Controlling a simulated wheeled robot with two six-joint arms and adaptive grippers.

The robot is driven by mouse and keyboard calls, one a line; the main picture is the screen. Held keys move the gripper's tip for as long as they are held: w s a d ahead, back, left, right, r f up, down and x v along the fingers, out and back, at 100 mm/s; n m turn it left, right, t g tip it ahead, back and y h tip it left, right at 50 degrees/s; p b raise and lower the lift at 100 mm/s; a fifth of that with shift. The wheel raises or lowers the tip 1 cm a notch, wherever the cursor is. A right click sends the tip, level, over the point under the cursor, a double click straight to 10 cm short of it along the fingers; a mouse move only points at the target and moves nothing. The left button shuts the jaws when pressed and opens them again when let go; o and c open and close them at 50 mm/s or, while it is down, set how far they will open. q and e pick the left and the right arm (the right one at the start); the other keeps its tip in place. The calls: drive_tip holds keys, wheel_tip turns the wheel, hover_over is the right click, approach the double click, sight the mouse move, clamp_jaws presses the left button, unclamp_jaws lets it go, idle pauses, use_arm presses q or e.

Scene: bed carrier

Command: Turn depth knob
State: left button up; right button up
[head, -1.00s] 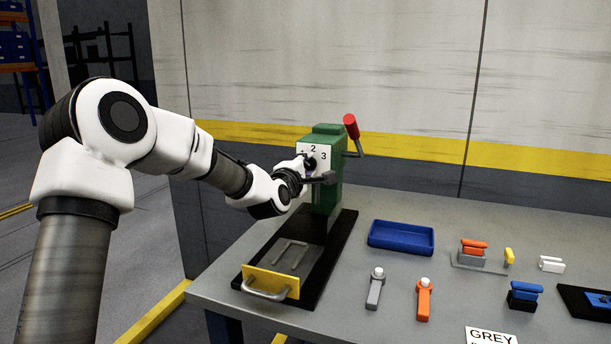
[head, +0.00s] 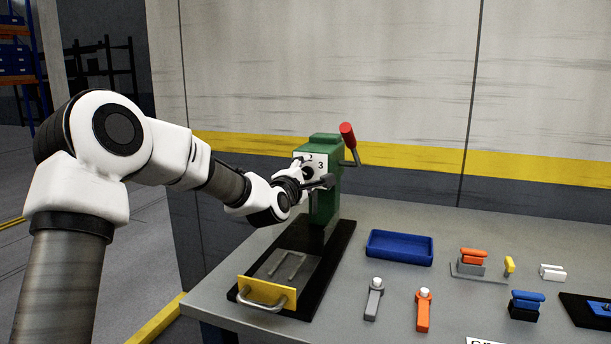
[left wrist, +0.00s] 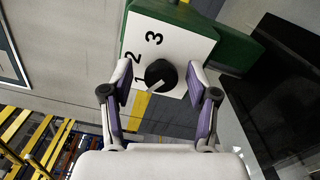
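The black depth knob (left wrist: 161,74) sits on a white plate marked 1, 2 and 3 (left wrist: 182,45). In the left wrist view its pale pointer line slants down-left, roughly toward the 1. My left gripper (left wrist: 160,82) is open, with one purple-lined finger on each side of the knob and a visible gap on both sides. In the head view my left gripper (head: 312,182) is at the front of the green press (head: 325,205) and covers part of the plate (head: 322,160). The knob is mostly hidden there. My right gripper is not in view.
The press has a red-handled lever (head: 348,135) and a black base (head: 331,254) with a yellow handled plate (head: 265,291). To the right on the grey table (head: 400,215) are a blue tray (head: 372,255), grey and orange handled parts, and several small blocks.

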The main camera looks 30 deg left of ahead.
use_arm(q)
drive_tip(key=shift+s, duration=0.15)
drive_tip(key=v, duration=1.1)
drive_tip(key=shift+s+d, duration=0.2)
drive_tip(key=shift+s, duration=0.15)
